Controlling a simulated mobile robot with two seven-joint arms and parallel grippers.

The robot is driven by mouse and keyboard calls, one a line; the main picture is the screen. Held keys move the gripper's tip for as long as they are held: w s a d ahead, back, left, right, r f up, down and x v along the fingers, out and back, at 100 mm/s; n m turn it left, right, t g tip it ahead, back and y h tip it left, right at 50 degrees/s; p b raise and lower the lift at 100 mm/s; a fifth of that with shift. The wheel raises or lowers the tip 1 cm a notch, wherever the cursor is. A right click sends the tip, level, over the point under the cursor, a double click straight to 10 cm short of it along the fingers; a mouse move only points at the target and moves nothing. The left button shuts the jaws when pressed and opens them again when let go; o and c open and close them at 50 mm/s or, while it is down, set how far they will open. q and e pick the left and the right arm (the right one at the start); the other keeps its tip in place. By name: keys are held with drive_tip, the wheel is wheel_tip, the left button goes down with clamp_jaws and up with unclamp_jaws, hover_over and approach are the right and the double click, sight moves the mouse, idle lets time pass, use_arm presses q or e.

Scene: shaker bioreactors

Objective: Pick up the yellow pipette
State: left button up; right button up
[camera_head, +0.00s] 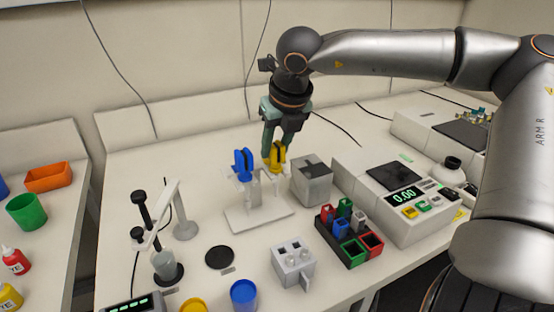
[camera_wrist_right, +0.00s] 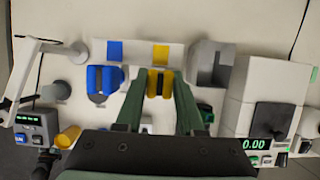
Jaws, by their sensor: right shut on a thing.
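The yellow pipette (camera_head: 278,154) is upright at the white pipette stand (camera_head: 258,216), to the right of the blue pipette (camera_head: 243,165). My right gripper (camera_head: 271,146) reaches down from above and is shut on the yellow pipette's upper part. In the right wrist view, the yellow pipette (camera_wrist_right: 159,83) sits between the two green fingers, with the blue pipette (camera_wrist_right: 103,80) to their left. I cannot tell whether the yellow pipette still rests on the stand. Its lower part is largely hidden in the wrist view. My left gripper is not in view.
A grey box (camera_head: 311,182) stands close right of the stand. A scale (camera_head: 405,197) reading 0.00 is farther right. In front are a rack with colored pieces (camera_head: 349,236), a grey block (camera_head: 293,264) and a blue cup (camera_head: 243,294). A grey post stand (camera_head: 186,228) is on the left.

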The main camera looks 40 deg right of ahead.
clamp_jaws()
drive_tip(key=shift+r, duration=0.1)
